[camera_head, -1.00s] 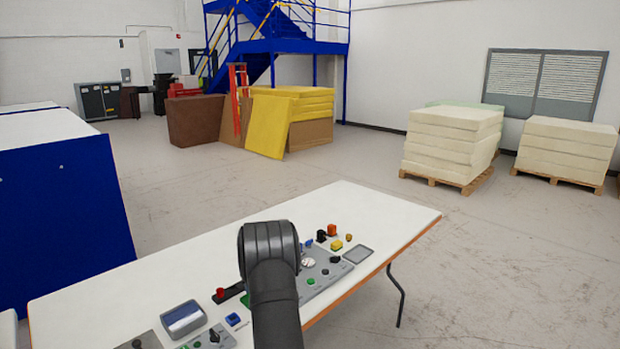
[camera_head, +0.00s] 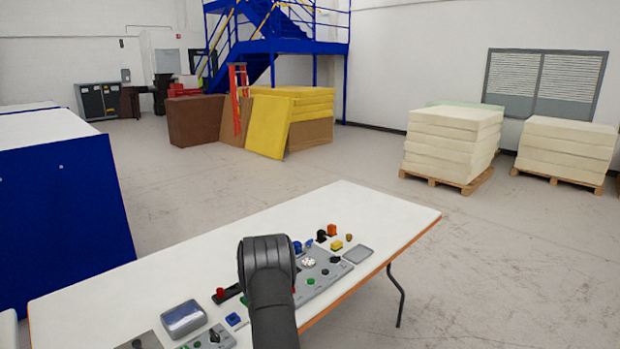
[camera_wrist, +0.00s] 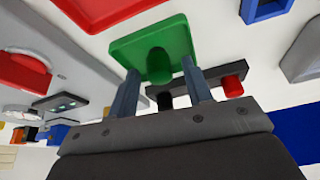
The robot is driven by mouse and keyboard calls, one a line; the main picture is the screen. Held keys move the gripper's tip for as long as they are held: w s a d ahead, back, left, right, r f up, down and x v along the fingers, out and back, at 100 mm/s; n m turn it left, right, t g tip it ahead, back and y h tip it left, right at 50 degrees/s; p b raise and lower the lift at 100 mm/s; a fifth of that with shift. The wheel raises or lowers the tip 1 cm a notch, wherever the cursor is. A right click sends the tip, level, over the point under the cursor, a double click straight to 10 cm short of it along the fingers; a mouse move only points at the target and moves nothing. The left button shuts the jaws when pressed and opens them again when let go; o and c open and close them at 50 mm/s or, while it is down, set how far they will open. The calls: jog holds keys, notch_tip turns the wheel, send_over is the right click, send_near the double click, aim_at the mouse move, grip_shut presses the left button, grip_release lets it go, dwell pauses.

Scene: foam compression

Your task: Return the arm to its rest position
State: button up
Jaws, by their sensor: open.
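My gripper (camera_wrist: 160,70) shows in the wrist view with its two grey fingers apart. A green plate with a rounded green knob (camera_wrist: 160,66) appears beyond and between the fingertips; I cannot tell how far off it is. Nothing is clearly held. In the head view my dark arm rises from the bottom middle over the white table (camera_head: 130,280), and it hides the gripper there.
A grey control panel (camera_head: 325,274) with several buttons lies right of my arm. A grey-blue box (camera_head: 183,318) and a small blue part (camera_head: 234,319) lie to the left. A flat grey tray (camera_head: 358,254) sits near the table's right end.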

jog(key=shift+w+a+f, duration=0.1)
jog(key=shift+w+f, duration=0.1)
notch_tip(320, 180, up, 4)
jog(key=shift+f, duration=0.1)
jog(key=s+d+r, duration=0.3)
jog(key=d+r, duration=0.4)
jog(key=d, duration=0.4)
jog(key=s+a+n+g+y, duration=0.15)
jog(key=s+a, duration=0.35)
jog(key=a, duration=0.6)
jog(key=s+a+n+h, duration=0.1)
jog(key=s+a+n, duration=0.25)
jog(key=a, duration=0.65)
jog(key=shift+m+t+y, duration=0.25)
jog(key=shift+m+y, duration=0.05)
jog(key=shift+y, duration=0.05)
jog(key=a+f, duration=0.1)
jog(key=a, duration=0.2)
jog(key=a+f, duration=0.2)
jog(key=a, duration=0.2)
jog(key=s+a+f, duration=0.1)
jog(key=a+f, duration=0.1)
jog(key=a, duration=0.1)
jog(key=shift+a+f, duration=0.2)
jog(key=shift+a, duration=0.1)
